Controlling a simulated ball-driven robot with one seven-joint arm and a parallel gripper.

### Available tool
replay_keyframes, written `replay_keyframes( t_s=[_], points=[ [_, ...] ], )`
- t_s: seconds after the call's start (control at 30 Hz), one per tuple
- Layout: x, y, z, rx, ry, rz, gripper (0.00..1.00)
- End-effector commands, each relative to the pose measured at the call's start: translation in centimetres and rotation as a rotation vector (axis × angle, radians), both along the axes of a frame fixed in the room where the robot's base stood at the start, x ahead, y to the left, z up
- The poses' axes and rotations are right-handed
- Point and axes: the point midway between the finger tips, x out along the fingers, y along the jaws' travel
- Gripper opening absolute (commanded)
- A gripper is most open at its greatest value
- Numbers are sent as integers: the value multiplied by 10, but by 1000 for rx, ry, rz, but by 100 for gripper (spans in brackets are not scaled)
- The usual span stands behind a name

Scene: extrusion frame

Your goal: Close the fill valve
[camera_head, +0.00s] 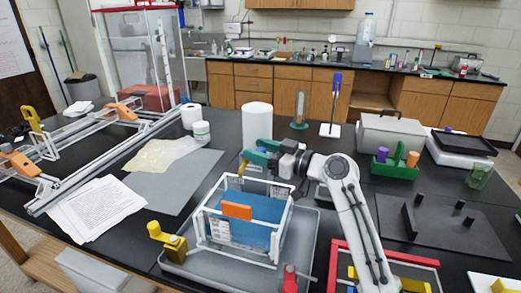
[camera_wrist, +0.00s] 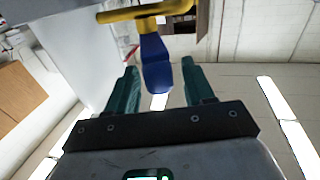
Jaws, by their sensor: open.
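A small clear tank (camera_head: 214,243) with a white frame, blue inside, stands on a grey tray (camera_head: 185,270). My gripper (camera_head: 250,158) is above the tank's back edge, pointing left. In the wrist view my gripper (camera_wrist: 158,68) is open, its green fingers spread on either side of a blue lever (camera_wrist: 155,70), with gaps visible on both sides. The lever hangs from a yellow pipe or valve body (camera_wrist: 145,12). No label marks the fill valve.
A yellow fitting (camera_head: 166,240) stands at the tank's left and a red one (camera_head: 291,279) at its front right. A white cylinder (camera_head: 257,121) stands behind my gripper. Papers (camera_head: 98,208) lie left; a green caddy (camera_head: 395,168) stands right.

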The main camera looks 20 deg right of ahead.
Motion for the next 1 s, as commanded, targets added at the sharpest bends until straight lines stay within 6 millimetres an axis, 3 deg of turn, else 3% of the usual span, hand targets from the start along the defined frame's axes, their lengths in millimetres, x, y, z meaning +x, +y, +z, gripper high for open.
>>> replay_keyframes(
  t_s=[0.07, 0.57, 1.0],
  points=[
    [0, 0, 0, 0, 0, 0, 52],
    [0, 0, 0, 0, 0, 0, 4],
    [5, -6, -7, 0, -1, 85, 3]
  ],
)
